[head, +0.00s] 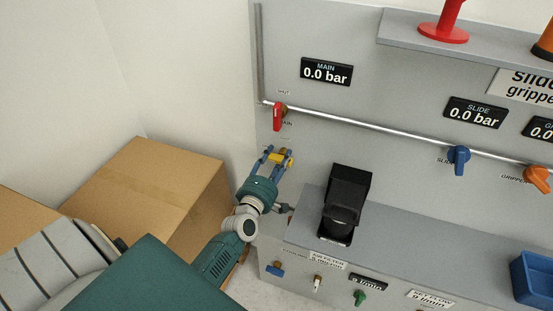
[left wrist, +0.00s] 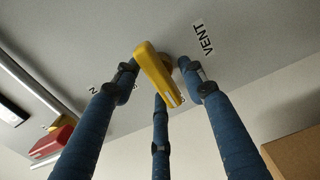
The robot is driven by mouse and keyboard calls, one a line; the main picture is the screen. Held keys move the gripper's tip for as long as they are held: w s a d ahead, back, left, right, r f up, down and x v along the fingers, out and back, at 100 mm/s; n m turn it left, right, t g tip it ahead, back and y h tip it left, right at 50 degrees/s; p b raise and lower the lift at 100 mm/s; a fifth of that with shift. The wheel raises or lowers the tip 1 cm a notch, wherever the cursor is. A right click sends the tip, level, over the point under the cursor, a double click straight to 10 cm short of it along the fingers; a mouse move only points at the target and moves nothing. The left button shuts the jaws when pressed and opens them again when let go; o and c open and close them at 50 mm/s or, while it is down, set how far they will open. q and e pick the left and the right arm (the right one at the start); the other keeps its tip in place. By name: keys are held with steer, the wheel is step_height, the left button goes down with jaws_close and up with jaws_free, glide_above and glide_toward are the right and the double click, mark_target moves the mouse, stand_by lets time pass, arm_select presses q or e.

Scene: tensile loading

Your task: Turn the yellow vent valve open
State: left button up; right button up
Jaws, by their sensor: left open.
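The yellow vent valve (head: 277,158) is on the grey panel, below the red main valve (head: 278,116). In the left wrist view its yellow handle (left wrist: 157,73) runs from a round mount on the panel towards the camera, beside a VENT label (left wrist: 203,39). My left gripper (head: 273,154) is open, with its blue fingers spread around the handle. In the left wrist view the fingers stand on either side of the handle, with a third behind it; whether any touches it I cannot tell. My right gripper is not in view.
A metal pipe (head: 370,128) runs across the panel to a blue slide valve (head: 459,158) and an orange gripper valve (head: 538,178). A black device (head: 347,193) stands on the grey ledge right of my gripper. Cardboard boxes (head: 160,185) stand at the left.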

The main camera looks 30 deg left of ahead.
arm_select(q)
steer(key=v, duration=1.2)
steer(key=shift+d, duration=0.1)
